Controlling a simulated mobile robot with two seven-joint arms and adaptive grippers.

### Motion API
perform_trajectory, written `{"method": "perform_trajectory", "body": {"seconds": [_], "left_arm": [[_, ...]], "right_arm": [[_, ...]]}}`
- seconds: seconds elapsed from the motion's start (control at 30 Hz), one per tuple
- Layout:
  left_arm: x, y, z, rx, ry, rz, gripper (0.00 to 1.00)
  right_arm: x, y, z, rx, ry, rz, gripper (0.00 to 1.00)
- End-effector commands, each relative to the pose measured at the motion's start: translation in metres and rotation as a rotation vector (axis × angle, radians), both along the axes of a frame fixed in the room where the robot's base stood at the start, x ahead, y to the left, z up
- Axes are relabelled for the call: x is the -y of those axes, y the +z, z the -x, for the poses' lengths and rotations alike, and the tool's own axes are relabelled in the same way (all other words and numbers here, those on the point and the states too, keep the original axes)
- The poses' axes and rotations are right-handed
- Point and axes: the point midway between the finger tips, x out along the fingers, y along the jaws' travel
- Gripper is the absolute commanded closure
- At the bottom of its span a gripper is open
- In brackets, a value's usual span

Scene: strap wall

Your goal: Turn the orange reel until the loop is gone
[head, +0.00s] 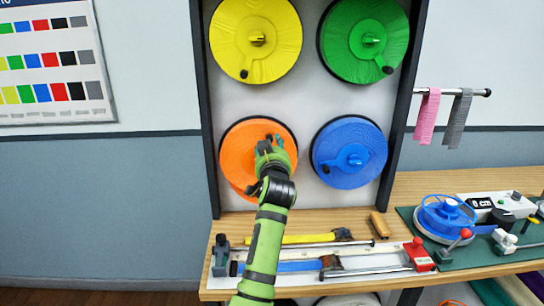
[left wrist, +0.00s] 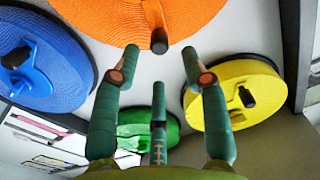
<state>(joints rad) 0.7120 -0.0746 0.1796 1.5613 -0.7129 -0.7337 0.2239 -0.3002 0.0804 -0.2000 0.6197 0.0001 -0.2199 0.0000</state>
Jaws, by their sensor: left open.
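The orange reel (head: 238,146) is on the wall board, lower left of the reels. A band of orange strap (head: 241,190) hangs at its lower left rim; the arm partly hides it. My left gripper (head: 272,144) is in front of the reel's middle and hides its hub. In the left wrist view the gripper (left wrist: 161,62) has its green fingers spread, with nothing between them. The orange reel (left wrist: 105,18) fills the top there, and its black crank knob (left wrist: 159,41) shows just beyond the fingertips. Contact cannot be told. My right gripper is not in view.
Yellow (head: 283,48), green (head: 345,45) and blue reels (head: 370,140) surround it on the board. A dark side post (head: 207,120) stands left. The bench (head: 375,217) below carries strap tools and a red-ended rail (head: 419,254). A rod with pink strap (head: 427,115) sticks out right.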

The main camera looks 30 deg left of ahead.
Motion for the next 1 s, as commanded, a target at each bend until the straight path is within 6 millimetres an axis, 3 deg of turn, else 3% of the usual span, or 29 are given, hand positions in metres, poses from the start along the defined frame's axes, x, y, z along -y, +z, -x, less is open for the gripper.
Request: {"method": "perform_trajectory", "body": {"seconds": [0.2,0.4,1.0], "left_arm": [[0.019,0.0,0.029,0.001,-0.002,0.0,0.55],[0.028,0.001,0.044,0.001,-0.001,-0.002,0.55],[0.029,0.001,0.047,0.002,0.0,-0.002,0.55]], "right_arm": [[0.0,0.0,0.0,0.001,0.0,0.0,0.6],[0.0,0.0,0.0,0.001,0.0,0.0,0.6],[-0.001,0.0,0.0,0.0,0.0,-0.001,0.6]]}}
